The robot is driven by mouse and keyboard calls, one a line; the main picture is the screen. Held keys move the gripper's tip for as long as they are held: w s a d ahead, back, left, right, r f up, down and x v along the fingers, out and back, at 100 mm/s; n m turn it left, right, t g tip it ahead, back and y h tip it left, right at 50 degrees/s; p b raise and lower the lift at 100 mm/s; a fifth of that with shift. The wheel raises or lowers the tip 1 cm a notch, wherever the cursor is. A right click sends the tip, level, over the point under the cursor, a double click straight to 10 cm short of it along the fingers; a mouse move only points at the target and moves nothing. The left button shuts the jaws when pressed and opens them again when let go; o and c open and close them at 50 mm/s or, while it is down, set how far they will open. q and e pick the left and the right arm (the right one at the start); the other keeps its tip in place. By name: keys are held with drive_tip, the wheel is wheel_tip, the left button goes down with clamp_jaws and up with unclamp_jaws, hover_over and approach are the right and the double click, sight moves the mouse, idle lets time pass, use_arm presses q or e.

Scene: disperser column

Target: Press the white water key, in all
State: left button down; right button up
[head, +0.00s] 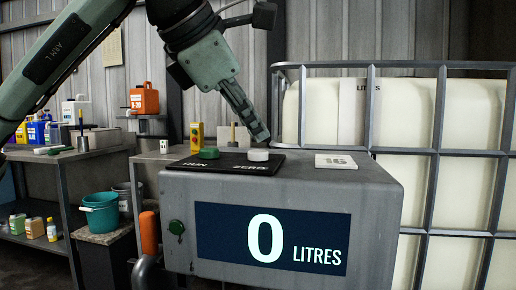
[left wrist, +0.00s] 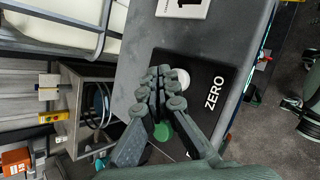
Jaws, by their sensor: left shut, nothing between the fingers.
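The white key (head: 258,155) sits on a black panel (head: 232,168) on top of the grey dispenser housing, with ZERO printed by it. The green key (head: 209,153), marked RUN, is to its left. My left gripper (head: 262,135) is shut and empty, its tips pointing down just above the white key. In the left wrist view the fingertips (left wrist: 166,82) overlap the edge of the white key (left wrist: 183,79); the green key (left wrist: 162,132) is partly behind the fingers. I cannot tell whether the tips touch the white key. My right gripper is not in view.
The housing's display (head: 272,238) reads 0 LITRES. A white card (head: 335,161) lies right of the panel. A caged white tank (head: 404,110) stands behind at right. A yellow box (head: 196,137) stands behind the panel. A teal bucket (head: 101,212) is at left.

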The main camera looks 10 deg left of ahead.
sight(254, 152)
use_arm(q)
wheel_tip(254, 152, up, 5)
drive_tip(key=p, duration=0.4)
idle(0.8)
